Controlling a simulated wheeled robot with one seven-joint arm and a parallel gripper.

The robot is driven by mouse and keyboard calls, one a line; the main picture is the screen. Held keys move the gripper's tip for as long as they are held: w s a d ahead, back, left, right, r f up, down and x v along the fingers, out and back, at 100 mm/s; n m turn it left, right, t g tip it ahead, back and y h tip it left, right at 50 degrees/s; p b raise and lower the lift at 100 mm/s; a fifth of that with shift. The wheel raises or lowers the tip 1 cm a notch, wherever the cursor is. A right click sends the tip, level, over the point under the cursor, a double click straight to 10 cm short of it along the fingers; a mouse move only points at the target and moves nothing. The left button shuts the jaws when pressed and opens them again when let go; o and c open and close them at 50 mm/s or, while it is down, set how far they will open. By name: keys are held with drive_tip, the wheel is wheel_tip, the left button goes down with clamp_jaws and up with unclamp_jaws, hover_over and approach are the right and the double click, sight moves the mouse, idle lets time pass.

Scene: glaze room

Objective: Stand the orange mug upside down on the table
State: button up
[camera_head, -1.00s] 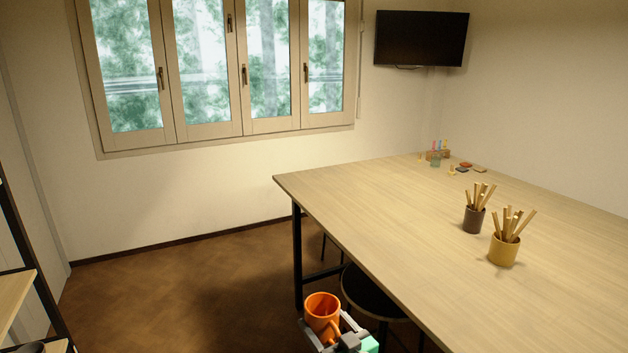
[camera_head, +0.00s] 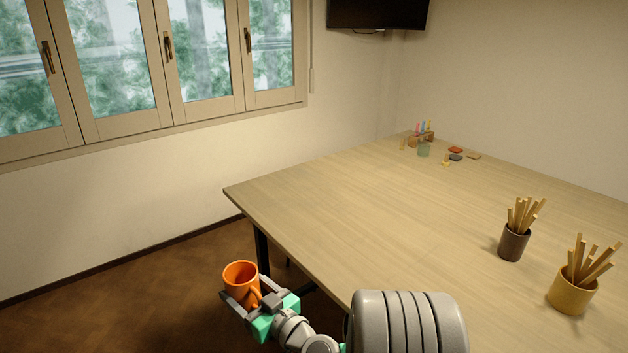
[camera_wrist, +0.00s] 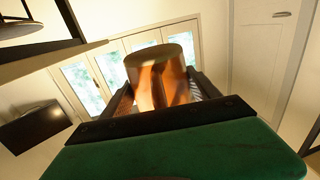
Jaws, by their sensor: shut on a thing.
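The orange mug (camera_head: 241,279) is upright, its opening facing up, in the head view. My gripper (camera_head: 240,297) is shut on the mug and holds it in the air off the left front edge of the table (camera_head: 350,200), over the floor. The mug's handle is on the side toward my wrist. In the wrist view the mug (camera_wrist: 160,78) sits between the two dark fingers.
A dark cup (camera_head: 514,246) and a yellow cup (camera_head: 572,297), both full of wooden sticks, stand at the table's right. Small items, among them a wooden holder (camera_head: 421,139), lie at the far corner. The table's middle and left are clear.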

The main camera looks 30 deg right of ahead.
drive_tip(key=d+r+m+h+p, duration=0.2)
drive_tip(key=d+r, duration=0.6)
drive_tip(key=d, duration=0.4)
drive_tip(key=d+r+m+h+p, duration=0.2)
drive_tip(key=d+r+h+p, duration=0.2)
drive_tip(key=d+r, duration=0.4)
drive_tip(key=d+p, duration=0.1)
drive_tip(key=d, duration=0.4)
drive_tip(key=shift+r+t, duration=0.15)
drive_tip(key=shift+t, duration=0.25)
drive_tip(key=shift+s, duration=0.1)
